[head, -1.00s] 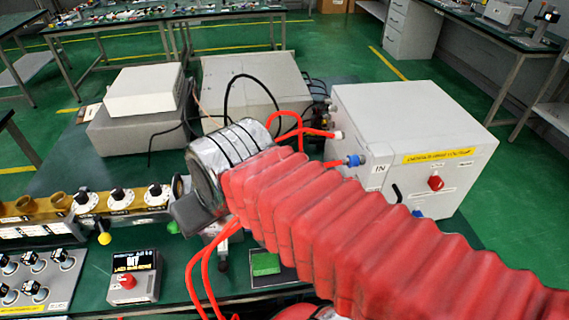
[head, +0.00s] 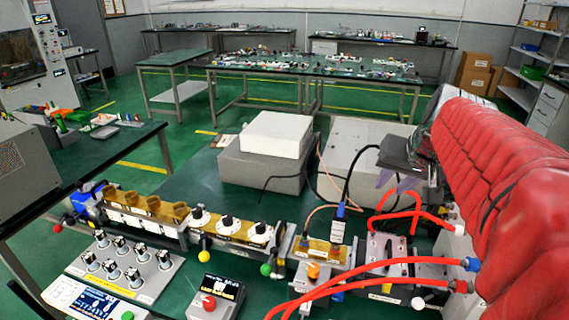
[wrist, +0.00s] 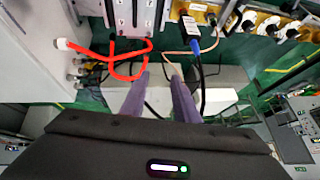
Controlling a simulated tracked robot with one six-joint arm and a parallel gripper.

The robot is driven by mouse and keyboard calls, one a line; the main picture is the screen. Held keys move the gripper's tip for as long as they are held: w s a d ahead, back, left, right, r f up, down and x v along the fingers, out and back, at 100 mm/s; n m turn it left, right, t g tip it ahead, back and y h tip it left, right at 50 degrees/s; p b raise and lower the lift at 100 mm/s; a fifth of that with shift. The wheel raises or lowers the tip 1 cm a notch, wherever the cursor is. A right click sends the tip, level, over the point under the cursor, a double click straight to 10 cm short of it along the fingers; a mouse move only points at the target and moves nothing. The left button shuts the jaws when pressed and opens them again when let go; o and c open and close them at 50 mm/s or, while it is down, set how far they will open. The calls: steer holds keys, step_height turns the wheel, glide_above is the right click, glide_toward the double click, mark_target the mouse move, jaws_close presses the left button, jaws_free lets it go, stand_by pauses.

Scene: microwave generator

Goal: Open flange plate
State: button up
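The waveguide line (head: 230,232) runs across the green bench in the head view, with brass flanged sections and black-and-white knobs. A grey metal plate section with small fittings (head: 384,262) stands at its right end, and a grey plate (wrist: 130,14) shows at the top of the wrist view. I cannot tell for sure which part is the flange plate. My gripper (head: 405,182) is above and behind the line's right end, at the end of my red-sleeved arm. In the wrist view my gripper's (wrist: 159,84) two purple-grey fingers are apart, with nothing visibly held between them.
Red hoses (head: 400,210) loop near the line's right end, and a blue-ended cable (head: 338,222) rises from a brass section. White and grey boxes (head: 275,140) stand behind. A knob panel (head: 125,262) and small display box (head: 215,298) are in front.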

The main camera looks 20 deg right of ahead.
mark_target(390, 247)
steer(key=s+d+f+g+y, duration=0.1)
steer(key=s+d+f, duration=0.2)
steer(key=s+f, duration=0.3)
steer(key=shift+s, duration=0.7)
steer(key=x, duration=1.4)
steer(key=shift+s+a+f, duration=0.1)
steer(key=shift+s, duration=0.15)
steer(key=shift+c, duration=0.3)
steer(key=c, duration=0.6)
jaws_close()
